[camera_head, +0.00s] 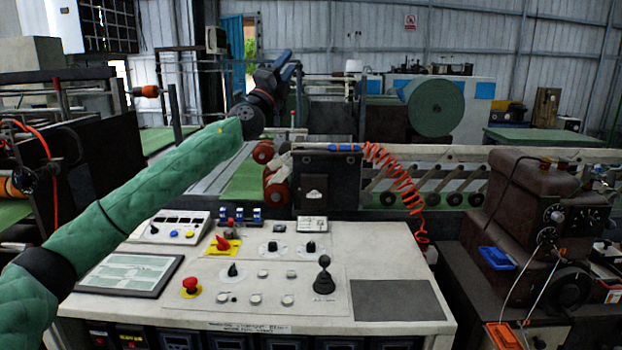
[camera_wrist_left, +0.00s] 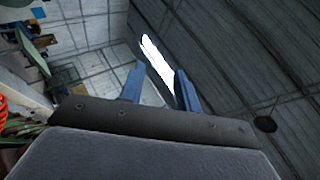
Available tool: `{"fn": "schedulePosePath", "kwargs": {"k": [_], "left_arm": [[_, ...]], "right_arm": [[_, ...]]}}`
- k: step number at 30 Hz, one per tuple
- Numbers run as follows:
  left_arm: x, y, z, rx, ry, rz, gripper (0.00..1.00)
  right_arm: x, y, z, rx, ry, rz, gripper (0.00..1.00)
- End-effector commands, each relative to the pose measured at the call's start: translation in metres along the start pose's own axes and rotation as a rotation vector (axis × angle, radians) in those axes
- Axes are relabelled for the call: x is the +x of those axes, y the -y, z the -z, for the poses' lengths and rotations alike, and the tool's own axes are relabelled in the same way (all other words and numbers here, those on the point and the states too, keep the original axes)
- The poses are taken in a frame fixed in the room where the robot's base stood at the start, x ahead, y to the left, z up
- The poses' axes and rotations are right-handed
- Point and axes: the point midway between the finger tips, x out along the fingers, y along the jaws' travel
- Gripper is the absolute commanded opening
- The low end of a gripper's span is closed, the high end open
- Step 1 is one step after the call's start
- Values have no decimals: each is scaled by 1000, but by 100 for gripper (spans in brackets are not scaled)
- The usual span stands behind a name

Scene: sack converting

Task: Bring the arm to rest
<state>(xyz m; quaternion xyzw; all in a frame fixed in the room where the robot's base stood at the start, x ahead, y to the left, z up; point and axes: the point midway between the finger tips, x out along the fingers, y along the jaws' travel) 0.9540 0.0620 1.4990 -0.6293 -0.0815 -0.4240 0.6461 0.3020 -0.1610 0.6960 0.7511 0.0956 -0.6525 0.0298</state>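My left arm, in a green padded sleeve (camera_head: 150,185), reaches from the lower left up across the head view. My left gripper (camera_head: 287,66) is raised above and behind the control console (camera_head: 390,245), pointing up and away. In the left wrist view its two blue fingers (camera_wrist_left: 160,84) stand apart with nothing between them. My right arm and gripper do not show.
The console carries a red emergency button (camera_head: 191,285), a black joystick (camera_head: 324,275) and a framed sheet (camera_head: 130,273). An orange coiled hose (camera_head: 395,175) hangs behind it. A brown machine (camera_head: 530,215) stands at right. A green roll (camera_head: 435,107) is farther back.

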Motion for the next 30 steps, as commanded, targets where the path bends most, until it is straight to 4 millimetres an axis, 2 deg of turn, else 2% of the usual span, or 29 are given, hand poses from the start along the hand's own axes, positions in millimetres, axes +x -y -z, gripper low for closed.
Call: {"fn": "schedulePosePath", "kwargs": {"k": [3, 8, 11, 17, 24, 30], "left_arm": [[-13, 22, -1, -101, 163, 50, 33], [-49, 25, -7, -253, 401, 35, 33], [-82, 11, -6, -359, 550, -25, 33], [-158, -31, 6, -537, 781, -204, 33], [-251, -80, 35, -708, 961, -438, 33], [-326, -112, 65, -831, 1063, -617, 33]], "right_arm": [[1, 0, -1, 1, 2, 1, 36], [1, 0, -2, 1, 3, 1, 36], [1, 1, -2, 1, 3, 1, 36], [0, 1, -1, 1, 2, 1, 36], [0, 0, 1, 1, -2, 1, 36], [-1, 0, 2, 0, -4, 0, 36]]}}
